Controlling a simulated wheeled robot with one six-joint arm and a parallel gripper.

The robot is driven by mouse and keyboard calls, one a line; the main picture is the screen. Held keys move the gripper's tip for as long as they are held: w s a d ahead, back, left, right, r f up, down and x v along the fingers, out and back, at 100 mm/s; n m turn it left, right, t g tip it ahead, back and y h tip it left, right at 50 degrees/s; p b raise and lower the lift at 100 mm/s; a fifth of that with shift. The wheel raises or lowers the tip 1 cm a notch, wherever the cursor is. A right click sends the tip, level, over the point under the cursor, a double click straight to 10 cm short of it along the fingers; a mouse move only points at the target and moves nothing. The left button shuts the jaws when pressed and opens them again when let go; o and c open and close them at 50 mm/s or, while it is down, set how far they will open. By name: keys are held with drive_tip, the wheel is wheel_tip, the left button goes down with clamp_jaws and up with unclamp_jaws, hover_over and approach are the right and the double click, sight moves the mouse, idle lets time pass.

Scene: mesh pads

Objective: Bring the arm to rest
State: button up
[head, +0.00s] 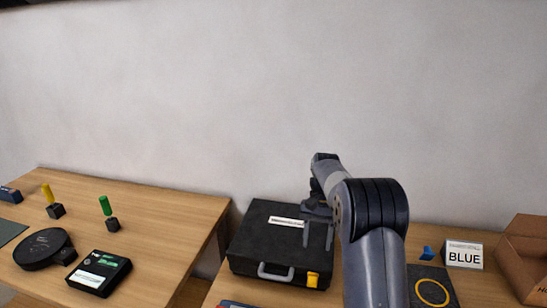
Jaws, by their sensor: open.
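My arm rises from the bottom of the head view, bends at a dark elbow joint and reaches forward over the right table. My gripper (317,236) is open, its two fingers pointing down with a gap between them. It is over the right part of a closed black case (262,240). I see nothing between the fingers. I cannot tell how far the fingertips are above the lid. The arm's links hide part of the table behind them.
The case has a grey handle and a yellow latch. Right of my arm are a BLUE sign (464,255), a small blue piece (427,253), a dark pad with a yellow ring (432,291) and a cardboard box (525,255). The left table (160,215) holds several small items.

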sight(312, 278)
drive_tip(key=p+x, duration=0.1)
drive_tip(key=x, duration=0.9)
drive_tip(key=shift+s+f+p, duration=0.2)
drive_tip(key=shift+f+p, duration=0.1)
drive_tip(key=shift+f, duration=0.05)
drive_tip(key=shift+s+a+t+b, duration=0.1)
drive_tip(key=shift+s+t+b, duration=0.05)
drive_tip(key=shift+t+b, duration=0.25)
drive_tip(key=shift+r, duration=0.1)
drive_tip(key=shift+r+p, duration=0.1)
drive_tip(key=shift+p, duration=0.2)
